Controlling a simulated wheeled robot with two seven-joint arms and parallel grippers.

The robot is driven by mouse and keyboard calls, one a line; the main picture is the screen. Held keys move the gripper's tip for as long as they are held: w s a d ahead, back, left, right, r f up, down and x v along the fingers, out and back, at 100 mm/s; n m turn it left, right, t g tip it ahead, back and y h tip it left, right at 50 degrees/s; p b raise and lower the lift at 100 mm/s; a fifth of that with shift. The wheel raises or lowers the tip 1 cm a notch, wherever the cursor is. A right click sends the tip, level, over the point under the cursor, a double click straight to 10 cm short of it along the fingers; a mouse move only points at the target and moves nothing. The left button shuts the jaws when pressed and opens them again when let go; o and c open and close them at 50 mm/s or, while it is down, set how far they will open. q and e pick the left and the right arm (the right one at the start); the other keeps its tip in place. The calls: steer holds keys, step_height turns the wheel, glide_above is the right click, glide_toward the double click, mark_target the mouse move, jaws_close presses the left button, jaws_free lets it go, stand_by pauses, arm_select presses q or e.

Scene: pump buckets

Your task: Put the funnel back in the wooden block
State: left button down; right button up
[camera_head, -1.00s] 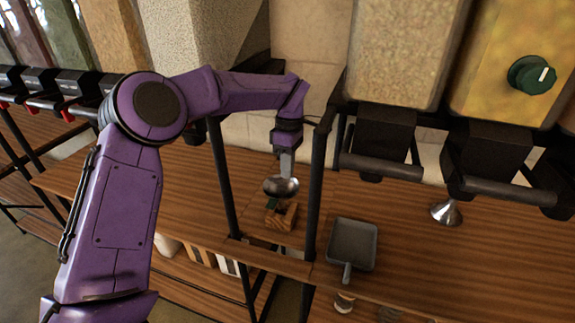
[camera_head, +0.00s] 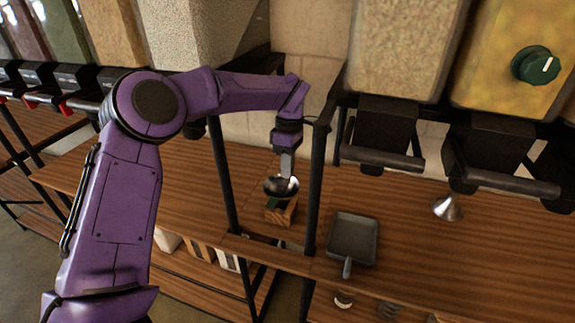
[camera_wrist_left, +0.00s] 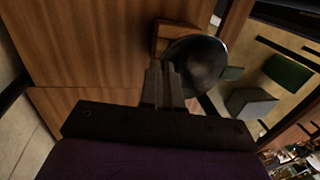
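The funnel (camera_head: 281,187), a dark shiny metal bowl, is at the lower end of my left gripper (camera_head: 287,176). The gripper's fingers are close together at the funnel's rim, which also shows in the left wrist view (camera_wrist_left: 200,64). The small wooden block (camera_head: 282,214) is on the wooden shelf directly below the funnel. It shows partly behind the funnel in the left wrist view (camera_wrist_left: 173,36). The funnel's spout is hidden, so I cannot tell whether it is inside the block. My right gripper is not in view.
A grey square scoop (camera_head: 352,240) lies right of the block, beyond a black post (camera_head: 317,185). Another silver funnel (camera_head: 448,208) is farther right under a black dispenser (camera_head: 490,150). Another black post (camera_head: 222,175) stands left of the block.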

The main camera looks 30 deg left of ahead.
arm_select(q)
steer(key=shift+f, duration=0.35)
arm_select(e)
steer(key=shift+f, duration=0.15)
arm_select(q)
steer(key=shift+s+d+f+b, duration=0.15)
steer(key=shift+d+f+b, duration=0.15)
steer(key=shift+f, duration=0.25)
steer(key=shift+s+d+f, duration=0.1)
steer(key=shift+d+f, duration=0.15)
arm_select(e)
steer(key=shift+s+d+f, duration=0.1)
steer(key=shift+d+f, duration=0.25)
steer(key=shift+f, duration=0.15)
arm_select(q)
steer(key=c, duration=1.3)
jaws_free()
steer(key=shift+o, duration=0.2)
steer(key=shift+a+r, duration=0.1)
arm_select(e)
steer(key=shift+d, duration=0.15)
